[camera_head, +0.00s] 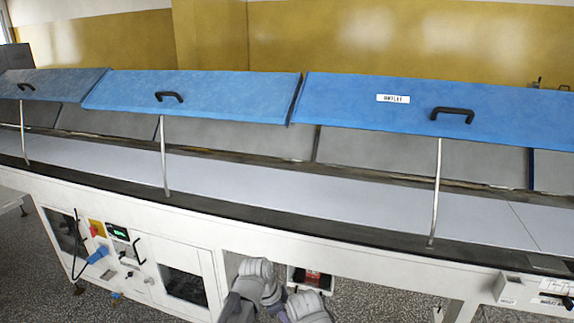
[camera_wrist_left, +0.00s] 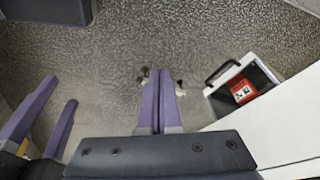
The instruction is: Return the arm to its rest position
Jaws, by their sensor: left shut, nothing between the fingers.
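My left gripper (camera_wrist_left: 160,72) is in the left wrist view, its two purple fingers pressed together with nothing between them, pointing over the speckled floor. My right gripper (camera_wrist_left: 62,91) shows at the left of that view, its two purple fingers apart with an empty gap. In the head view my grey arm links (camera_head: 255,283) are folded low at the bottom centre, in front of the machine; the fingers cannot be made out there.
The long white machine (camera_head: 130,228) spans the head view, with blue lids (camera_head: 195,93) propped open on metal rods over a pale belt (camera_head: 270,185). An open drawer (camera_wrist_left: 262,78) holding a red item (camera_wrist_left: 243,92) juts out at the right of the wrist view. Floor (camera_wrist_left: 120,45) is clear around the fingertips.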

